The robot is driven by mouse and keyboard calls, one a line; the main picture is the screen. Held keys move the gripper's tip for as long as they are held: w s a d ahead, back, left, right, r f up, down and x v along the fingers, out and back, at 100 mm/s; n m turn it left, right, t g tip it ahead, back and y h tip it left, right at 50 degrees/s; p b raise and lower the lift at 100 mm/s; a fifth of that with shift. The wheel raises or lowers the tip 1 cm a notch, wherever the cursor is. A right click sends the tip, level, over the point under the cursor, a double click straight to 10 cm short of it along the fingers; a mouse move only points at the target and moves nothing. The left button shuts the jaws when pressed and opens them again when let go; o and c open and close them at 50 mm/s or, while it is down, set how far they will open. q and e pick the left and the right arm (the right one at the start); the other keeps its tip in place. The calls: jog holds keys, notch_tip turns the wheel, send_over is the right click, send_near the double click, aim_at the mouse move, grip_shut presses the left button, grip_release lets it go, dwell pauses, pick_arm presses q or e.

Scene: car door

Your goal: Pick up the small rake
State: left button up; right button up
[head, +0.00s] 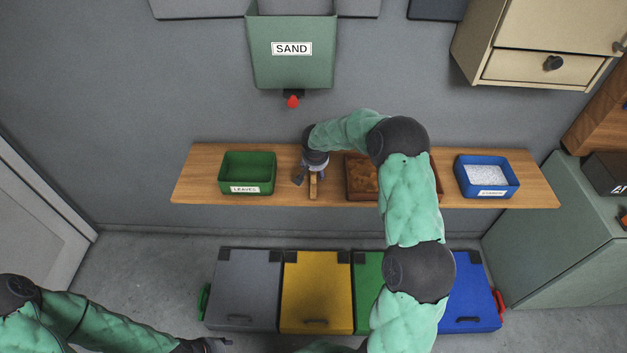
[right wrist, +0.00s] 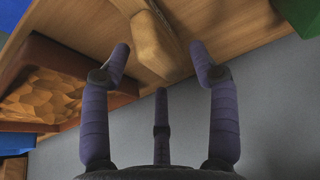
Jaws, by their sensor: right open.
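The small rake (head: 313,186) lies on the wooden shelf in the head view. Only a short light-wood part of it shows below my right gripper (head: 306,178), which hides the rest. In the right wrist view, a light wooden piece, seemingly the rake's handle (right wrist: 158,42), lies on the shelf just beyond the fingertips. My right gripper (right wrist: 160,58) is open there, its fingers spread with the wooden piece between and beyond them, not clamped. My left gripper (head: 208,345) is low at the bottom edge of the head view, only partly seen; its fingers are unclear.
The shelf (head: 535,192) also holds a green leaves bin (head: 247,188), a brown-filled wooden tray (head: 361,196) partly behind my right arm, and a blue bin (head: 487,191). A green sand hopper (head: 292,70) with a red knob hangs above. Lidded bins stand below.

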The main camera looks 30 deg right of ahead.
jog(key=x, duration=0.3)
jog(key=shift+a+f, duration=0.1)
jog(key=shift+f, duration=0.2)
grip_shut()
